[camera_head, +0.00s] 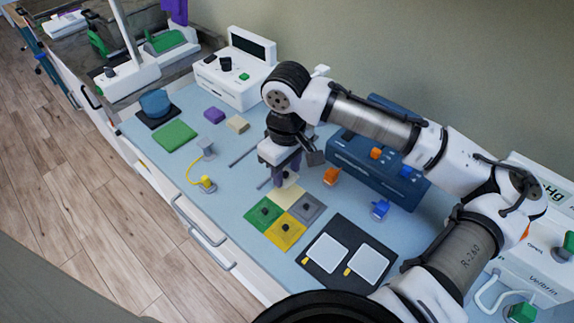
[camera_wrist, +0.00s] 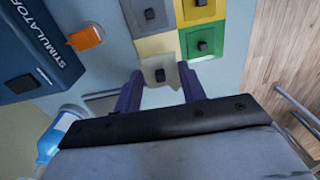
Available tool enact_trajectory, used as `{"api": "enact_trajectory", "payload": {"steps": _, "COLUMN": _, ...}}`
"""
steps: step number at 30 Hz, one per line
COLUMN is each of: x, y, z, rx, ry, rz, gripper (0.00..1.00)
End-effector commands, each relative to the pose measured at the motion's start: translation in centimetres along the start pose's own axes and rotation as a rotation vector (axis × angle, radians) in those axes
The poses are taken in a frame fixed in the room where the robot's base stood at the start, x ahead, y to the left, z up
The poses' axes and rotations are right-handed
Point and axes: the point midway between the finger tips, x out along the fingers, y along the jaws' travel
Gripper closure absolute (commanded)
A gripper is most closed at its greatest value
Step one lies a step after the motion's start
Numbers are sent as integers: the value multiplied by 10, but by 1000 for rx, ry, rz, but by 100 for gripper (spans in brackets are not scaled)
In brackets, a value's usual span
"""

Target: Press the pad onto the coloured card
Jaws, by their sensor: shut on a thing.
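The coloured card has green (camera_head: 262,216), grey (camera_head: 314,211), yellow (camera_head: 283,243) and cream squares. The cream square (camera_wrist: 154,45) is nearest my gripper. Small pads with dark knobs sit on the green (camera_wrist: 203,46), grey (camera_wrist: 147,14) and yellow parts. My gripper (camera_head: 284,181) points down at the cream corner. Its purple fingers (camera_wrist: 160,72) are shut on a pale pad with a dark knob (camera_wrist: 160,75). The pad is over or on the cream square; I cannot tell if it touches. My fingers partly hide that corner in the head view.
A blue stimulator box (camera_head: 350,158) stands behind, with orange (camera_head: 331,176) and blue (camera_head: 380,209) plugs in front. A dark mat (camera_head: 344,233) with two white pads lies to the right of the card. A yellow cable (camera_head: 191,172) lies left. The bench's front edge is close to the card.

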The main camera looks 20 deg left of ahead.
Motion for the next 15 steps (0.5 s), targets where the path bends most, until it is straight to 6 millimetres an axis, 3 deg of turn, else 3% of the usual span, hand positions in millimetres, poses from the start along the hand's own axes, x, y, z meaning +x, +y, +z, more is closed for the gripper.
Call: {"api": "enact_trajectory", "payload": {"steps": 15, "x": 48, "y": 0, "z": 0, "rx": -3, "ry": -1, "rz": 0, "gripper": 74}}
